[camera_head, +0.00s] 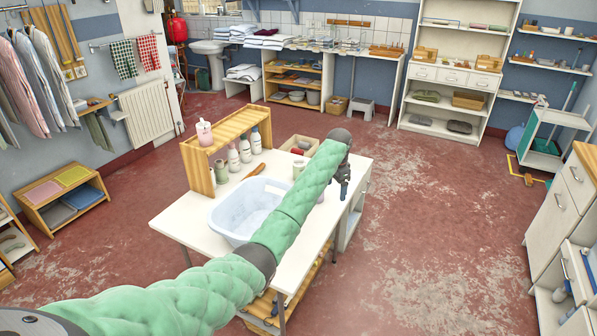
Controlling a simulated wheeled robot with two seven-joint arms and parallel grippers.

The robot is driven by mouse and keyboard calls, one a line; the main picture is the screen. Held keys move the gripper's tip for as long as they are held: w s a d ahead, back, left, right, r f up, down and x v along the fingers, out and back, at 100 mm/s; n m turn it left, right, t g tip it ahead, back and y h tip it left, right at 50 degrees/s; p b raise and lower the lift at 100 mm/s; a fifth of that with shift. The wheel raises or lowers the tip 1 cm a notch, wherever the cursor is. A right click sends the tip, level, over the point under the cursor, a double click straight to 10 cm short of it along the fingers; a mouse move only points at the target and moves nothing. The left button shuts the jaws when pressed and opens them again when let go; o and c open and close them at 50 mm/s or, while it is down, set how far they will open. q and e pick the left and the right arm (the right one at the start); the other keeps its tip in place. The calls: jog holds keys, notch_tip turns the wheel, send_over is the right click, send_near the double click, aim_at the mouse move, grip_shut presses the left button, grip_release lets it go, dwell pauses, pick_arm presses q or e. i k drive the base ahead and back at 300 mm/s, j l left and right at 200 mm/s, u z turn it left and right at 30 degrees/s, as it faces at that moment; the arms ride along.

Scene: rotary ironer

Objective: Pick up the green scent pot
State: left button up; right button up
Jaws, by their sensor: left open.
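A small pale pot with a greenish tint (298,169) stands on the white table (187,219), behind my left arm. It looks like the green scent pot, but it is too small to be sure. My left gripper (343,193) hangs at the table's right edge, to the right of that pot and apart from it. It is open and I see nothing in it. A pinkish thing beside the arm is mostly hidden by it. My right gripper is not in view.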

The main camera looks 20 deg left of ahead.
aim_at(297, 170)
jog(key=i+j, duration=0.35)
jog(key=j, duration=0.15)
jog(key=i+j, duration=0.35)
jog(key=j, duration=0.15)
jog(key=i+j, duration=0.35)
jog(key=j, duration=0.15)
